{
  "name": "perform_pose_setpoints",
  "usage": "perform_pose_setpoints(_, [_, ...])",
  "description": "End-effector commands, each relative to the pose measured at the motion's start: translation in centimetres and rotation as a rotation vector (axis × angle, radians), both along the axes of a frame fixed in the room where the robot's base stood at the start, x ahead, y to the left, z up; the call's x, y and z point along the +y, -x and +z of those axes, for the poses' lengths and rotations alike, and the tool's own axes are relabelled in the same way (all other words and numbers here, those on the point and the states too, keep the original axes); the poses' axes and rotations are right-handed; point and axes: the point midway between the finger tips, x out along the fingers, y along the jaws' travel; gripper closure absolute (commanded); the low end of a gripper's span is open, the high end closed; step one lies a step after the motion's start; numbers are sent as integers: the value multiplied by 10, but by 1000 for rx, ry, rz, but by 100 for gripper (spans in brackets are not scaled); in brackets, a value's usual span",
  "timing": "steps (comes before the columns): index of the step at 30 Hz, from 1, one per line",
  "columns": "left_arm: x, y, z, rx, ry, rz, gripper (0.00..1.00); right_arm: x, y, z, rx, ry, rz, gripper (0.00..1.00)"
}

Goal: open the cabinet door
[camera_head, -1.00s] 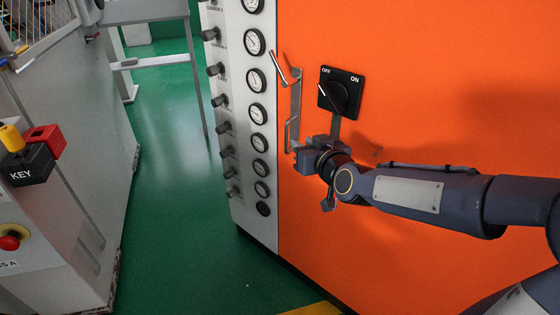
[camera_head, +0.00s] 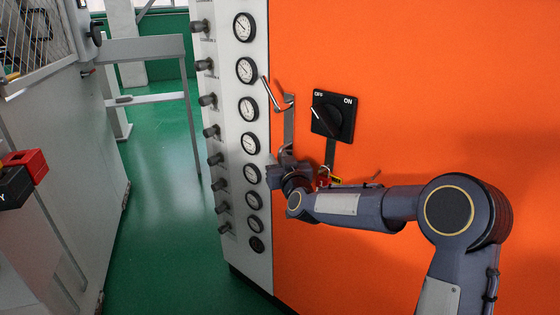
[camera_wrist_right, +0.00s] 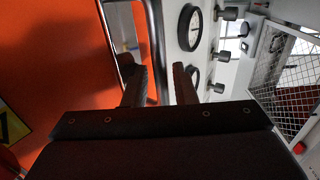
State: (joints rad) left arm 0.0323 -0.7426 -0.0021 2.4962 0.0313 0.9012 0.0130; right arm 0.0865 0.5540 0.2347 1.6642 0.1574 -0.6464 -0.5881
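The cabinet is a large orange panel (camera_head: 420,110) with a metal door handle (camera_head: 288,128) near its left edge. The door looks shut. My right gripper (camera_head: 276,168) is at the lower end of the handle. In the right wrist view, its two fingers (camera_wrist_right: 158,86) are apart, with a bar of the metal handle (camera_wrist_right: 156,45) showing between them; I cannot tell whether they touch it. The arm hides part of the orange panel. My left gripper is not in view.
A black OFF/ON rotary switch (camera_head: 333,116) sits right of the handle. A white strip with several gauges (camera_head: 249,110) and dark knobs borders the door on the left. Green floor (camera_head: 160,170) lies open between it and a grey machine (camera_head: 60,150). A wire mesh (camera_wrist_right: 285,70) shows in the right wrist view.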

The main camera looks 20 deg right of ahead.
Motion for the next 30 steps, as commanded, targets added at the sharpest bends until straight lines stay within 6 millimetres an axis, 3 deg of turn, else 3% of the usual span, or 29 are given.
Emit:
perform_pose_setpoints(6, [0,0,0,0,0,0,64,0,0,0,1,0,0,77])
perform_pose_setpoints(12, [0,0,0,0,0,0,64,0,0,0,1,0,0,100])
perform_pose_setpoints(23, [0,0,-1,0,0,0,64,2,1,0,0,0,4,100])
perform_pose_setpoints(30, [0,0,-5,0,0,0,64,24,13,-2,2,0,40,100])
